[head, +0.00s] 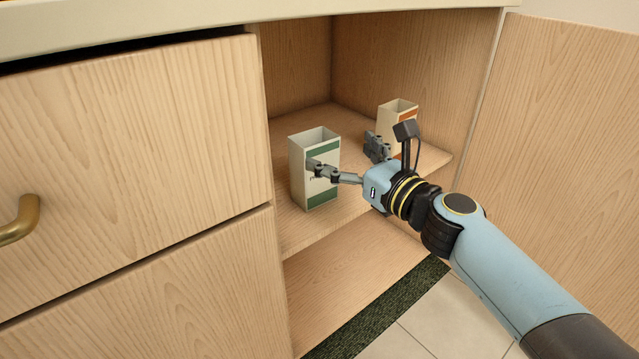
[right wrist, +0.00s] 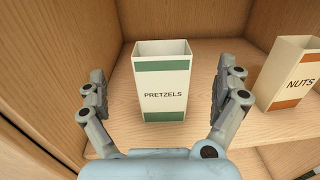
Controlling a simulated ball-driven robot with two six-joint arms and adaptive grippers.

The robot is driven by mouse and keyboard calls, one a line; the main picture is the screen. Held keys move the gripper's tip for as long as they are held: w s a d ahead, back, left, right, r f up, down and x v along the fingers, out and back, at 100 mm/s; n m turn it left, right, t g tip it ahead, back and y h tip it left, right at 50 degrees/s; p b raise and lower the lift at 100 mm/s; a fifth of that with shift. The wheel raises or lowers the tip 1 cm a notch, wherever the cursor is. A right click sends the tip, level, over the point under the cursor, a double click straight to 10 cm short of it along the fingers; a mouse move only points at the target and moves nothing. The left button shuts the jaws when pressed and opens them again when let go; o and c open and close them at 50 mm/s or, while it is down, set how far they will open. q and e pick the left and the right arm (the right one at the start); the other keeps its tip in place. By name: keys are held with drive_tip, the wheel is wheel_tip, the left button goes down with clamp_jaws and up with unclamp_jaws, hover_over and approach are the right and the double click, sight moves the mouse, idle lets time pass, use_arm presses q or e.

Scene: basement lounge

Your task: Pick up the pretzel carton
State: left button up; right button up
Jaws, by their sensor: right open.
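The pretzel carton (head: 300,170) is white with green bands and an open top. It stands upright on the cabinet shelf in the head view. In the right wrist view the carton (right wrist: 163,80) shows its PRETZELS label, centred beyond the fingers. My right gripper (head: 345,160) is open, with one finger in front of part of the carton in the head view. In the right wrist view the gripper (right wrist: 165,95) has a finger on each side of the carton's outline, with visible gaps. My left gripper is not in view.
A nuts carton (head: 397,112), white with orange bands, stands on the shelf to the right; it also shows in the right wrist view (right wrist: 290,75). The cabinet door (head: 560,130) is open at the right. Closed drawers (head: 130,130) flank the opening at left.

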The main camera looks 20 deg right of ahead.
sight(314, 137)
drive_tip(key=x, duration=0.3)
drive_tip(key=b+x, duration=0.1)
drive_tip(key=x, duration=0.5)
drive_tip(key=shift+w+f+b, duration=0.15)
drive_tip(key=shift+f+b, duration=0.15)
drive_tip(key=shift+f, duration=0.05)
drive_tip(key=shift+c, duration=0.8)
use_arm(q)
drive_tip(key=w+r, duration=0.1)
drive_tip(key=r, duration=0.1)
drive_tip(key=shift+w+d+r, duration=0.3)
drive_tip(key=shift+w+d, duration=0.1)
use_arm(e)
drive_tip(key=c, duration=1.3)
drive_tip(key=shift+o, duration=0.2)
drive_tip(key=shift+r, duration=0.1)
